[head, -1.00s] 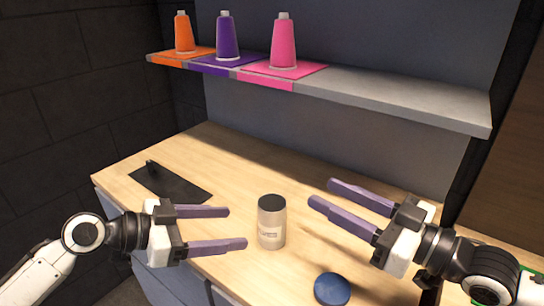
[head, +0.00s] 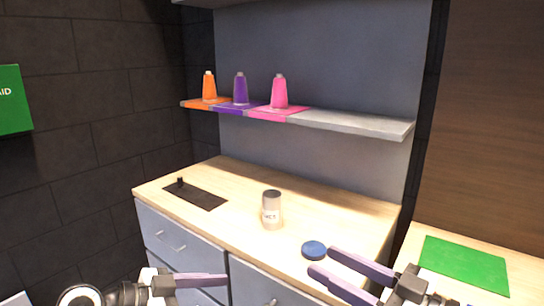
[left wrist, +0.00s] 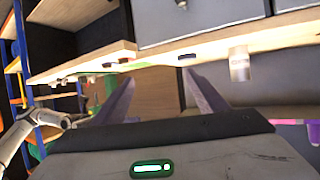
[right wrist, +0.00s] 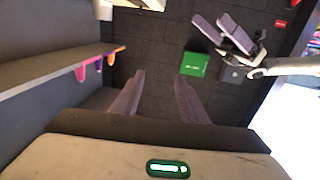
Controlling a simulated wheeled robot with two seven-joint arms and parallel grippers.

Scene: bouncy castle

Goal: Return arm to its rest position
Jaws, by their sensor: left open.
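My left gripper (head: 224,290) is low in the head view, partly cut off by the bottom edge. It is open and empty, with its fingers apart in the left wrist view (left wrist: 158,82). My right gripper (head: 322,261) is at the bottom right of the head view, in front of the counter. Its fingers are spread and empty in the right wrist view (right wrist: 160,78). Neither gripper touches anything. My left arm also shows in the right wrist view, at upper right.
A jar (head: 272,214) and a blue round lid (head: 314,250) stand on the wooden counter (head: 240,188). A black plate (head: 197,194) lies at its left. Orange, purple and pink cones stand on the shelf (head: 350,122). A green mat (head: 465,264) lies at right.

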